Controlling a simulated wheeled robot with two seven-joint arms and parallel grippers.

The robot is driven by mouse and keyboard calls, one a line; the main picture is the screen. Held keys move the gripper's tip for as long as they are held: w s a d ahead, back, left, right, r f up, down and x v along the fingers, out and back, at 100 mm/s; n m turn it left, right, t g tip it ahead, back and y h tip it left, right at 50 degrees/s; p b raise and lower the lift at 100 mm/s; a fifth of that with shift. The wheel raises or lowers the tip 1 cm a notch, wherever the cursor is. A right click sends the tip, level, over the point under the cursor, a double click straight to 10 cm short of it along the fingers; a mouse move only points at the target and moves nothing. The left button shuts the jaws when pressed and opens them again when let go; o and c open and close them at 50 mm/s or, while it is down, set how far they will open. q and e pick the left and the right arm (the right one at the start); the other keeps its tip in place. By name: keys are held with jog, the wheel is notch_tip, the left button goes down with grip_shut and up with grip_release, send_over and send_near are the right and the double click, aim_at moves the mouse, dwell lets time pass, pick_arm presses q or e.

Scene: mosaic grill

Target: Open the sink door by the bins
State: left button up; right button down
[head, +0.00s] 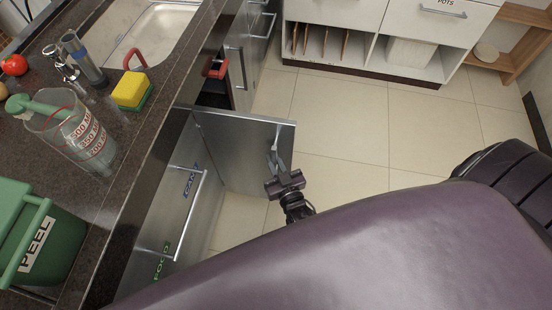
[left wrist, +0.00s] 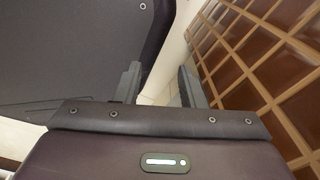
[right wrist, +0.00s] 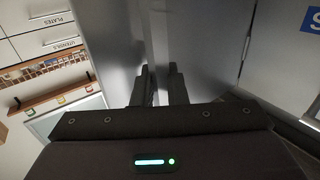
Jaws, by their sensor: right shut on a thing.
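The sink door (head: 235,145) is a grey metal panel that stands swung out from the counter front in the head view, beside the bin fronts. A dark gap shows behind it. My right gripper (head: 277,168) is at the door's outer end, shut on its upright handle (head: 279,145). In the right wrist view the handle (right wrist: 159,45) runs down between the fingers (right wrist: 163,85), with the door's metal face (right wrist: 205,50) close behind. My left gripper (left wrist: 158,88) shows only in its wrist view, with its fingers apart and nothing between them.
Bin fronts with blue and green labels (head: 180,205) lie nearer along the counter. The dark countertop (head: 135,165) holds a sink (head: 135,35), a yellow-green sponge (head: 131,90), a measuring jug (head: 80,140) and a green PEEL bin (head: 45,245). Tiled floor (head: 345,135) is clear right of the door.

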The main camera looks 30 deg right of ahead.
jog(key=shift+a, duration=0.15)
jog(key=c, duration=1.5)
grip_release()
jog(key=shift+c, duration=0.2)
jog(key=s, duration=0.7)
jog(key=shift+s+a, duration=0.25)
jog(key=shift+s, duration=0.1)
